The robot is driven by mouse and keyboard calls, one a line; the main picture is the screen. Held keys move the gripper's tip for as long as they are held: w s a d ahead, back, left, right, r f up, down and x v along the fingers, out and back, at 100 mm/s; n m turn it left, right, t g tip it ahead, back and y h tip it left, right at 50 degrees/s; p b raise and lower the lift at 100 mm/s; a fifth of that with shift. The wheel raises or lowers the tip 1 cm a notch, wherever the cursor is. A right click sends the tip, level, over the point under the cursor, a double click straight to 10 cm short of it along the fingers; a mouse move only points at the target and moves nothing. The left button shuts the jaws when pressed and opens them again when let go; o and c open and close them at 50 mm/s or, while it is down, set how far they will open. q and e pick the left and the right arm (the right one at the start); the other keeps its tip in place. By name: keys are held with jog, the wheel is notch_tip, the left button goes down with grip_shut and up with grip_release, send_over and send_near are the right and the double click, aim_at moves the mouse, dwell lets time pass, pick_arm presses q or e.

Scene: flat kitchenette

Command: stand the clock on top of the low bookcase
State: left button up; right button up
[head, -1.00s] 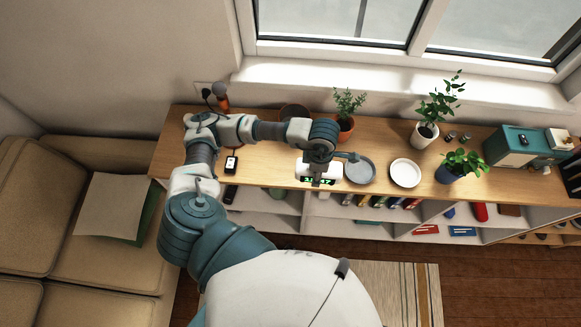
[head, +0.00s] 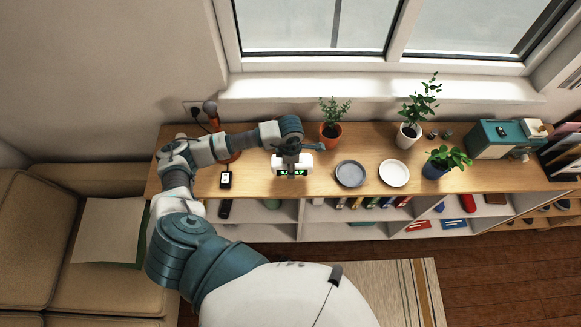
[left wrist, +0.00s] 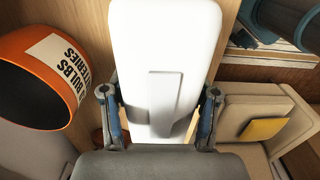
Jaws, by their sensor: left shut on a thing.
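The clock (head: 292,165) is a small white box with green digits on its front. In the head view it is upright, over the front part of the wooden top of the low bookcase (head: 470,182). I cannot tell whether its base touches the top. My left gripper (head: 291,158) is shut on it from above. In the left wrist view the clock (left wrist: 165,70) is a broad white face between the two fingers of the left gripper (left wrist: 160,112). My right gripper is not in view.
A grey plate (head: 350,174) and white plate (head: 394,173) lie right of the clock. A potted plant (head: 330,130) stands behind. The wrist view shows an orange bin (left wrist: 68,70) close by.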

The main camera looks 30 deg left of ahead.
pick_arm(q)
jog(key=shift+w+a+f, duration=0.1)
jog(key=shift+w+a, duration=0.1)
jog(key=shift+a, duration=0.05)
jog(key=shift+f, duration=0.35)
jog(key=shift+d+f+p, duration=0.15)
jog(key=shift+f+p, duration=0.1)
jog(key=shift+f, duration=0.3)
jog(key=shift+d+f+p, duration=0.15)
jog(key=shift+f+p, duration=0.05)
jog(key=shift+f, duration=0.35)
jog(key=shift+d+f, duration=0.1)
jog(key=shift+f, duration=0.2)
jog(key=o, duration=1.3)
jog(key=shift+c, duration=0.2)
jog(key=shift+o, duration=0.6)
jog(key=shift+a, duration=0.25)
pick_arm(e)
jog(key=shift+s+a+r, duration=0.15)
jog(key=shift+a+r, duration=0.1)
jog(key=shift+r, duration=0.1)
